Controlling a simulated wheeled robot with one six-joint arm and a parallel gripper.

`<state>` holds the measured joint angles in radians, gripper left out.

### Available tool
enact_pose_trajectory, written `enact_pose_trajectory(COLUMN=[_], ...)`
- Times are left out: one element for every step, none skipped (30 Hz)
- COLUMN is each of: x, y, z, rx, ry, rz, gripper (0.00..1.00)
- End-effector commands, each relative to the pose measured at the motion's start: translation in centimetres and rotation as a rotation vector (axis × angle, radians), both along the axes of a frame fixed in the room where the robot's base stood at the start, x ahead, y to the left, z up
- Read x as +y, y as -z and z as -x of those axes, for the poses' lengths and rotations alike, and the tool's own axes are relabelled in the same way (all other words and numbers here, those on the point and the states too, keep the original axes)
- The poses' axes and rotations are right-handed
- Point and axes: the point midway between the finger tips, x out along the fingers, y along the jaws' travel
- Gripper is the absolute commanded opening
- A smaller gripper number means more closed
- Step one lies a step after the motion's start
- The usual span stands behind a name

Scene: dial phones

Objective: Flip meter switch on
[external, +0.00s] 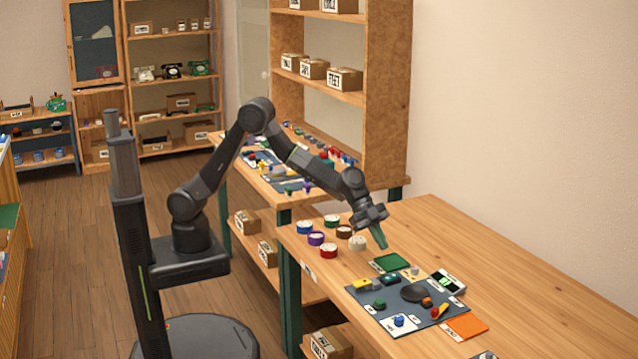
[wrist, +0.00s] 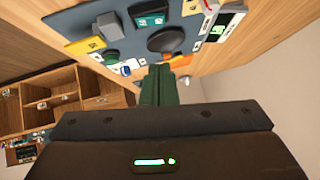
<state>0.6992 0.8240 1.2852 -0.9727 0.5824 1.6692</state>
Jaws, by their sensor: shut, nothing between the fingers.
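A small meter (external: 448,283) with a lit green display lies at the back right edge of the grey work mat (external: 392,291). The meter also shows at the upper right in the wrist view (wrist: 222,27). Its switch is too small to make out clearly. My gripper (external: 381,243) has green fingers, points down, and is above the table, left of the meter and apart from it. In the wrist view the gripper (wrist: 161,74) has its fingers together with nothing between them.
The mat holds a black dome (external: 414,293), a yellow block (external: 362,284), a green knob (external: 380,304) and a blue part (external: 399,320). An orange pad (external: 466,325) and a green pad (external: 390,262) lie beside it. Several round tubs stand left. The table's right side is clear.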

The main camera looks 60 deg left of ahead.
Motion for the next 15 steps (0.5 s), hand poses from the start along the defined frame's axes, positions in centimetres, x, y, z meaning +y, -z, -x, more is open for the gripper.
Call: enact_pose_trajectory(x=[-0.7, -1.1, -1.6, -2.0, -2.4, -2.8, -3.1, -3.4, -3.2, -3.1, -3.1, -3.1, -3.1, -3.1, -3.2], y=[0.6, 1.0, 1.5, 1.9, 2.2, 2.7, 3.0, 3.3, 4.3, 4.7, 5.1, 5.6, 5.9, 6.2, 6.4], z=[-0.1, -0.2, -0.3, -0.3, -0.4, -0.5, -0.5, -0.6, -0.8, -0.9, -1.0, -1.1, -1.1, -1.2, -1.3], rx=[0.004, 0.003, 0.001, 0.003, 0.003, 0.003, 0.003, 0.002, 0.004, 0.004, 0.004, 0.003, 0.004, 0.002, 0.001], ry=[0.002, 0.001, 0.001, 0.001, 0.001, 0.001, 0.001, 0.0, -0.002, -0.001, -0.001, 0.0, -0.001, -0.001, -0.001], rz=[-0.001, -0.002, -0.002, -0.002, -0.001, -0.001, -0.001, -0.002, -0.003, -0.003, -0.002, -0.002, -0.002, -0.001, -0.001], gripper=[0.0, 0.0, 0.0, 0.0, 0.0, 0.0, 0.0, 0.0, 0.0, 0.0, 0.0, 0.0, 0.0, 0.0, 0.0])
